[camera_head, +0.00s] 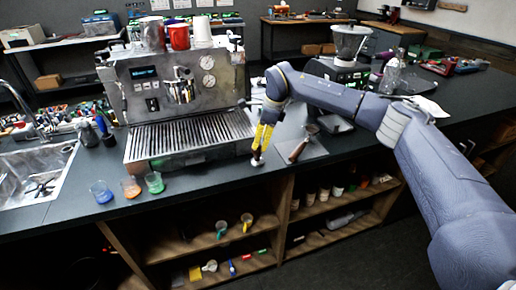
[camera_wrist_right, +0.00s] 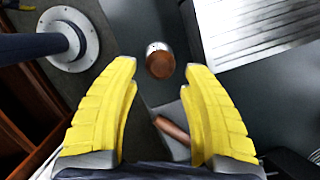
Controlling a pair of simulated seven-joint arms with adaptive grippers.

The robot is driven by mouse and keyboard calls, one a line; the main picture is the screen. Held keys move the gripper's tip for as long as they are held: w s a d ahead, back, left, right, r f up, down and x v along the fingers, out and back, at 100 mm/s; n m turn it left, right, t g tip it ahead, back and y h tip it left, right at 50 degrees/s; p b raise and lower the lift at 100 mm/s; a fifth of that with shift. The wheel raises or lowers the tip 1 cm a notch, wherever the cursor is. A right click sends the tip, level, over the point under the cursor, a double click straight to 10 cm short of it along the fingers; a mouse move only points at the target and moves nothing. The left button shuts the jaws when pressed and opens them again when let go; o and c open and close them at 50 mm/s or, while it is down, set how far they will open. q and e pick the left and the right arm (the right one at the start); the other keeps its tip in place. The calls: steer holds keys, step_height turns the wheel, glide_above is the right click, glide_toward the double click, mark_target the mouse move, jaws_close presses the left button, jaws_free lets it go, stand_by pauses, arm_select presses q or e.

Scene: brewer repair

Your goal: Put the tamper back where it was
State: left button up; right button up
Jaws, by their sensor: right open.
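The tamper (camera_wrist_right: 160,62), with a brown rounded top and a pale metal part, stands on the dark counter in the right wrist view. It lies ahead of the gap between my right gripper's fingertips and is not clasped. My right gripper (camera_wrist_right: 162,72) has its two yellow fingers spread apart with nothing between them. In the head view the right gripper (camera_head: 262,145) points down near the counter's front edge, right of the espresso machine (camera_head: 180,95). A small pale and brown shape, likely the tamper (camera_head: 257,160), shows just below its fingertips. My left gripper is not in view.
A brown-handled tool (camera_head: 298,150) lies on a grey mat (camera_head: 316,150) just right of the gripper; its handle also shows in the wrist view (camera_wrist_right: 172,130). Several small coloured cups (camera_head: 131,188) stand at the front left. A grinder (camera_head: 347,50) stands behind my right arm.

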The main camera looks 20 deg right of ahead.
steer(key=v, duration=0.7)
steer(key=shift+r, duration=0.2)
